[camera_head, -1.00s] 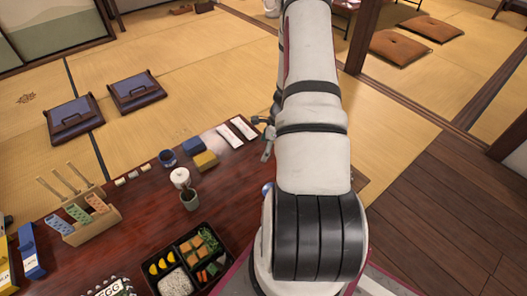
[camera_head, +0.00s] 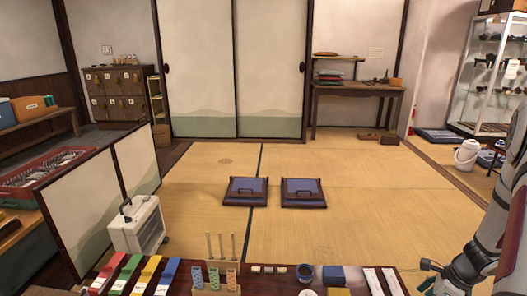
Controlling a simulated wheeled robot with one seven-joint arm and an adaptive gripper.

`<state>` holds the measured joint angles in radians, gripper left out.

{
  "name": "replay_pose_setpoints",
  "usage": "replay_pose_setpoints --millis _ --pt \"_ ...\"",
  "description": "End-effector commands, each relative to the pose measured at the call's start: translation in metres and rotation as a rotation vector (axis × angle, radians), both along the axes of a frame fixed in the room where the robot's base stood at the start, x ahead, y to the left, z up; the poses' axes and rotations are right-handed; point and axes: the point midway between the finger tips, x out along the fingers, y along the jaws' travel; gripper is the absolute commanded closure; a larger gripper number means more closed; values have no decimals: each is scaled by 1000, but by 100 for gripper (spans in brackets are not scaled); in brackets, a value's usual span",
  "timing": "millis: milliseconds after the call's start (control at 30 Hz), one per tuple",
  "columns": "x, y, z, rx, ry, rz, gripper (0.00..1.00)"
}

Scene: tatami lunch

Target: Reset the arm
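My white and grey arm (camera_head: 497,225) stands along the lower right edge of the head view, partly cut off by the frame. I see no object held there.
The dark red table (camera_head: 262,284) runs along the bottom edge with several small items, including a wooden holder (camera_head: 217,278) and a dark cup (camera_head: 305,273). A white heater (camera_head: 137,226) stands left. Two blue floor seats (camera_head: 245,191) lie on open tatami.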

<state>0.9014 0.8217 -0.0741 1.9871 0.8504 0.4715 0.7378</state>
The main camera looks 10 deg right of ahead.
Motion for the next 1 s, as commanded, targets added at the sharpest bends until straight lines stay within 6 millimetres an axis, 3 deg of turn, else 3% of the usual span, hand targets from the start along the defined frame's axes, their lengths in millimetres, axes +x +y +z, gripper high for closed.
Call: replay_pose_setpoints --millis 100,200,333,467,667,800,1000 --pt "29 33 54 -23 -57 191 27" --pt "45 70 100 -41 -101 378 27" --pt "53 120 154 -65 -147 618 27" --pt "48 171 202 -91 -185 857 27" --pt "16 244 262 -137 -223 1219 27" --pt "-19 286 294 -175 -235 1466 27" --pt "-82 329 325 -235 -229 1806 27"
